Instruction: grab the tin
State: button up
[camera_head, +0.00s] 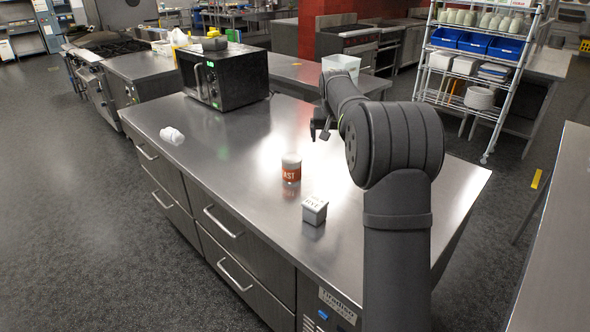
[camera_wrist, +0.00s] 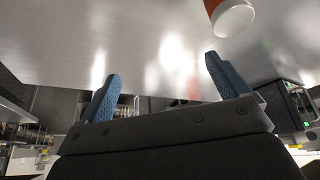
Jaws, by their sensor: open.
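A small square tin (camera_head: 314,211) with a pale lettered lid stands upright near the front of the steel counter (camera_head: 240,145). A round container (camera_head: 291,169) with a red-orange label reading "AST" and a pale lid stands just behind it. In the wrist view a white-ended, orange-red round object (camera_wrist: 232,18), apparently that container, is cut off by the top edge. My gripper (camera_head: 322,124) is above the counter, behind and right of both, touching neither. In the wrist view its two blue fingers (camera_wrist: 162,68) are spread with nothing between them. The square tin cannot be made out there.
A black microwave (camera_head: 224,78) stands at the counter's far end. A crumpled white item (camera_head: 171,135) lies near the left edge. A clear container (camera_head: 341,68) shows behind my arm. A wire shelf (camera_head: 478,65) stands beyond the counter. The counter's middle is clear.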

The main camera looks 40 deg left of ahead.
jog(key=n+g, duration=0.1)
send_near(289, 160)
jog(key=x, duration=0.7)
jog(key=shift+w+f, duration=0.15)
jog(key=shift+f, duration=0.2)
jog(key=shift+w+d+x, duration=0.1)
jog(key=shift+w+x, duration=0.05)
jog(key=shift+x, duration=1.45)
jog(key=shift+w+d+x, duration=0.1)
jog(key=shift+d+x, duration=0.05)
jog(key=shift+x, duration=1.45)
jog(key=c, duration=1.2)
jog(key=shift+r, duration=0.1)
jog(key=shift+c, duration=0.2)
